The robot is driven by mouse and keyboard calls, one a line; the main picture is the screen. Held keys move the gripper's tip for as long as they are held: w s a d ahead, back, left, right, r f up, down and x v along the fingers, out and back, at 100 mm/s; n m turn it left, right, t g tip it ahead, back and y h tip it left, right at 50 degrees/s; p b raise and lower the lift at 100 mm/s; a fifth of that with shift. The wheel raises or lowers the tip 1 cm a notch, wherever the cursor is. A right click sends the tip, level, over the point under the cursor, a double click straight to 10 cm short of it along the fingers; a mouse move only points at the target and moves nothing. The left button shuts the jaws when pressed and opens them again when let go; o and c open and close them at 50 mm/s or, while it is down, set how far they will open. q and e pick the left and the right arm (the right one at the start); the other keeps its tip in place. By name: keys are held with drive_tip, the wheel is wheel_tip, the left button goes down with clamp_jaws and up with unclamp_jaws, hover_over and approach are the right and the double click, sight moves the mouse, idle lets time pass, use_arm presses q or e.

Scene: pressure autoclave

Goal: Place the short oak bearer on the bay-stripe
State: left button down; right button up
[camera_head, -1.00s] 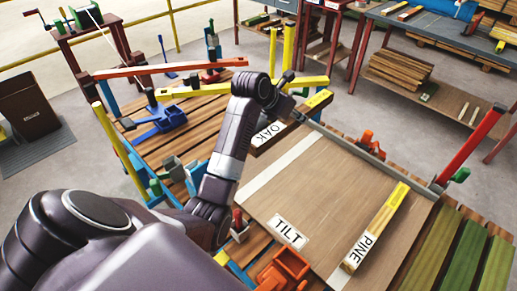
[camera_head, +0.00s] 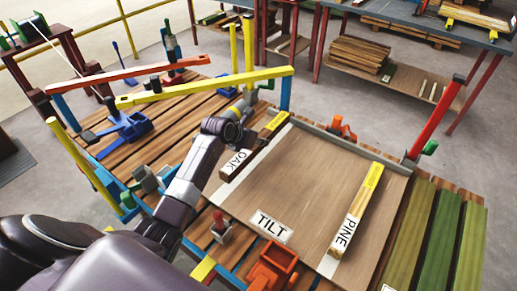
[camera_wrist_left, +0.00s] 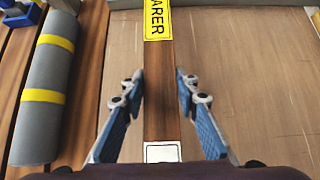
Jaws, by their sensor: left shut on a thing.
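The oak bearer (camera_head: 258,138) is a dark brown bar with a white OAK label and a yellow label. My left gripper (camera_wrist_left: 160,85) is shut on it, one blue finger on each side, as the left wrist view shows on the bearer (camera_wrist_left: 160,62). My arm hides the gripper fingers in the head view. My right gripper is not in view.
A PINE bearer (camera_head: 355,213) lies on the board's right side. A TILT label (camera_head: 270,226) and an orange clamp (camera_head: 273,266) are at the near edge. A grey roll with yellow bands (camera_wrist_left: 45,90) lies left of the bearer. The board's middle is clear.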

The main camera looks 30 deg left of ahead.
sight(259, 148)
use_arm(q)
wheel_tip(259, 148, down, 3)
drive_tip(key=shift+f, duration=0.65)
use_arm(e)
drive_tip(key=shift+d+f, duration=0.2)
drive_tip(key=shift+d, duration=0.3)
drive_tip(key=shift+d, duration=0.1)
use_arm(q)
drive_tip(key=c, duration=1.5)
unclamp_jaws()
drive_tip(key=shift+f, duration=0.15)
drive_tip(key=p+v, duration=0.1)
drive_tip(key=v, duration=1.1)
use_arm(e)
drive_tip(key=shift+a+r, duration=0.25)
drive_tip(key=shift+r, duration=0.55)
